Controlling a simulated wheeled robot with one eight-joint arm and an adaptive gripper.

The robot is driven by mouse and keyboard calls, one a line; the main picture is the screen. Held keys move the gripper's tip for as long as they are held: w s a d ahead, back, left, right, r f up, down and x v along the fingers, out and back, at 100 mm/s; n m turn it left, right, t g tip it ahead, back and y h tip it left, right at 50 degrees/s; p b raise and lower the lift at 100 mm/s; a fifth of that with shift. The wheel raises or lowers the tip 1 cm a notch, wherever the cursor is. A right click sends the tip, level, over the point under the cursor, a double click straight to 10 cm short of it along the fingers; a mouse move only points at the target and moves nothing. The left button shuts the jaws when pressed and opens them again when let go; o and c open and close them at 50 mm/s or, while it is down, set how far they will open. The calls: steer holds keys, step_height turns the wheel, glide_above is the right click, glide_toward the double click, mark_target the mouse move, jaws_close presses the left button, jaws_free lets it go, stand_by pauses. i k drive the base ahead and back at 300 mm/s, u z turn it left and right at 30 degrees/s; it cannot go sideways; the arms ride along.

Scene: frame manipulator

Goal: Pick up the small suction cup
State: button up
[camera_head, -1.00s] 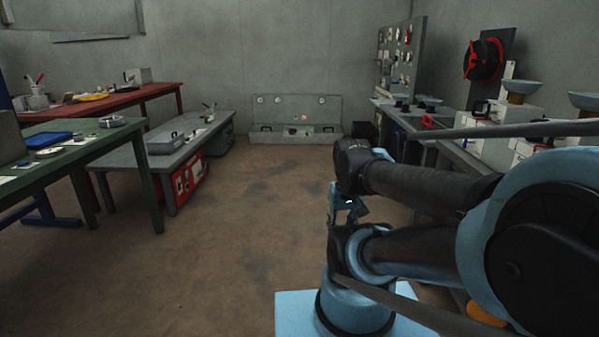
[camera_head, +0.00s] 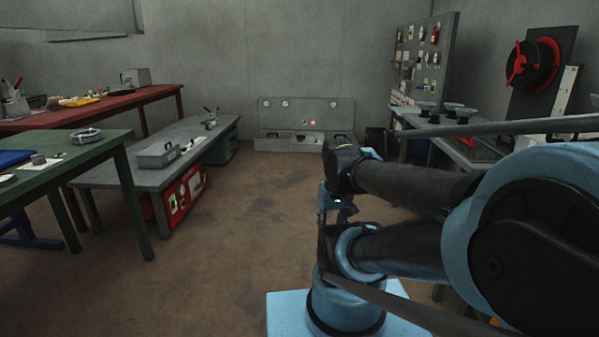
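Several small dark cup-shaped pieces (camera_head: 427,107) stand on the right-hand bench, beneath the tool panel. They may be suction cups, but they are too small to tell which is the small one. My gripper (camera_head: 338,212) hangs low in front of my folded arm, over the floor and well apart from the benches. Its fingers are small and dark in this view, so whether they are open or shut does not show. My arm covers part of the right-hand bench.
A green table (camera_head: 100,152) and a grey low bench (camera_head: 130,176) stand at left, with a red table (camera_head: 110,98) behind. A grey gauge console (camera_head: 305,110) is against the back wall. A red-handled wheel (camera_head: 532,66) is at right. The middle floor is clear.

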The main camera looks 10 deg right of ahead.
mark_target(426, 109)
steer(key=z, duration=0.05)
steer(key=i, duration=1.1)
steer(key=z, duration=0.4)
steer(key=i, duration=1.05)
steer(key=z, duration=0.7)
steer(key=i, duration=1.4)
steer(key=z, duration=0.4)
